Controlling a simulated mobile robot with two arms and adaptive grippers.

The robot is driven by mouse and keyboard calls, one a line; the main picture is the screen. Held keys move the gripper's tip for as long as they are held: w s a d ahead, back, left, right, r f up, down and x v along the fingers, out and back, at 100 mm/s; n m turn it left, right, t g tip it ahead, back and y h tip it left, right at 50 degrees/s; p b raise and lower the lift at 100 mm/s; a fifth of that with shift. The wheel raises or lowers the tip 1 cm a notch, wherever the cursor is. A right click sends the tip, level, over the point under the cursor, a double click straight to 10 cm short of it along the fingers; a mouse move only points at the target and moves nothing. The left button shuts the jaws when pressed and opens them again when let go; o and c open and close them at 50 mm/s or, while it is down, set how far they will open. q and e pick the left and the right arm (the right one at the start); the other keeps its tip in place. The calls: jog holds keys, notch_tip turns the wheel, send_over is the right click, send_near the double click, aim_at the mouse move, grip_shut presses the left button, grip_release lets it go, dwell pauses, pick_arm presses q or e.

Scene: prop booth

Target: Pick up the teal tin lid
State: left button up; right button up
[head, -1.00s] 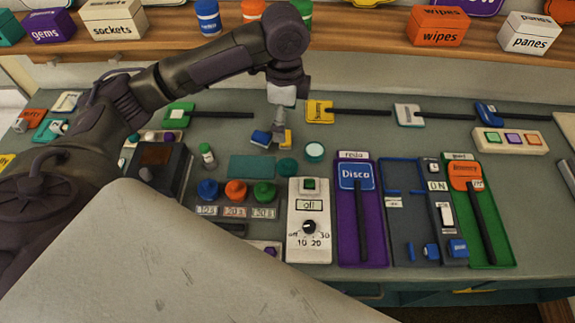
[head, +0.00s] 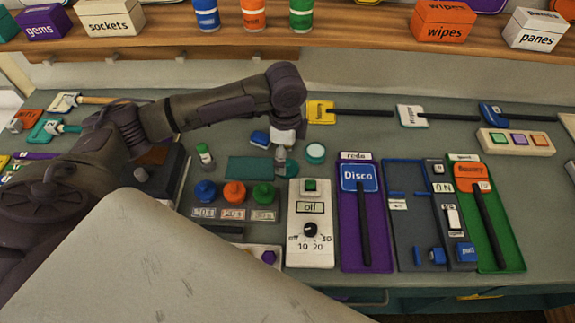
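The teal tin lid (head: 291,170) is a small dark teal disc on the bench, just right of a flat teal mat. My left gripper (head: 281,160) points down right at the lid and covers part of it. I cannot tell whether its fingers touch the lid, or whether they are open or shut. A round tin (head: 315,152) with a pale top and teal rim stands just to the right and behind. My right gripper is not in view.
The teal mat (head: 249,168) lies left of the lid. Blue, orange and green knobs (head: 235,193) and a white timer box (head: 310,225) stand in front. A blue block (head: 260,138) is behind. A green-capped bottle (head: 205,156) stands left.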

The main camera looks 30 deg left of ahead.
aim_at(287, 167)
pick_arm(q)
jog(key=f, duration=0.1)
jog(key=f+p, duration=0.1)
jog(key=f, duration=0.3)
jog(key=shift+w+a, duration=0.2)
jog(key=shift+w, duration=0.1)
jog(key=c, duration=1)
